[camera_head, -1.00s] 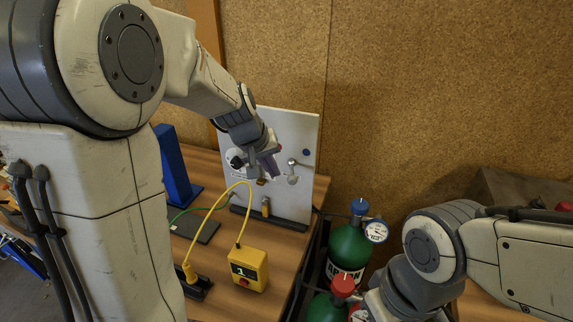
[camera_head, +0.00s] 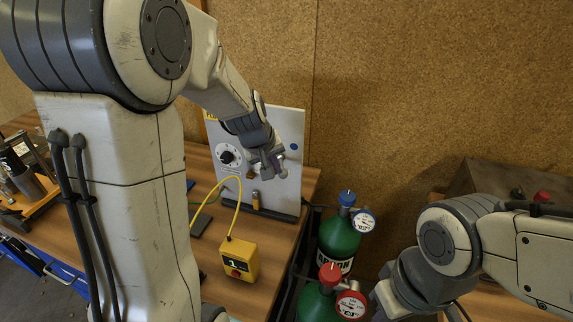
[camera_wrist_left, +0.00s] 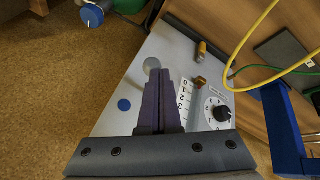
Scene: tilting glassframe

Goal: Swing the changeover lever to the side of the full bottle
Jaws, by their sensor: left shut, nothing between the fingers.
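The upright white panel (camera_head: 226,190) stands at the back of the bench. My left gripper (camera_head: 276,173) is shut and empty in front of its right half, covering much of the lever area in the head view. In the left wrist view the shut fingers (camera_wrist_left: 160,77) point at the panel, close to a round grey part (camera_wrist_left: 152,66), perhaps the lever's; I cannot tell whether they touch. Two green bottles stand right of the bench: one blue-capped (camera_head: 338,236), one red-capped (camera_head: 318,306). Their blue gauge (camera_head: 364,221) and red gauge (camera_head: 351,304) are too small to read.
The panel carries a black dial (camera_head: 229,155) and a blue disc (camera_head: 294,147); the left wrist view also shows a numbered scale (camera_wrist_left: 185,101). A yellow box (camera_head: 239,261) with a cable stands in front. A cork wall (camera_head: 400,90) is behind.

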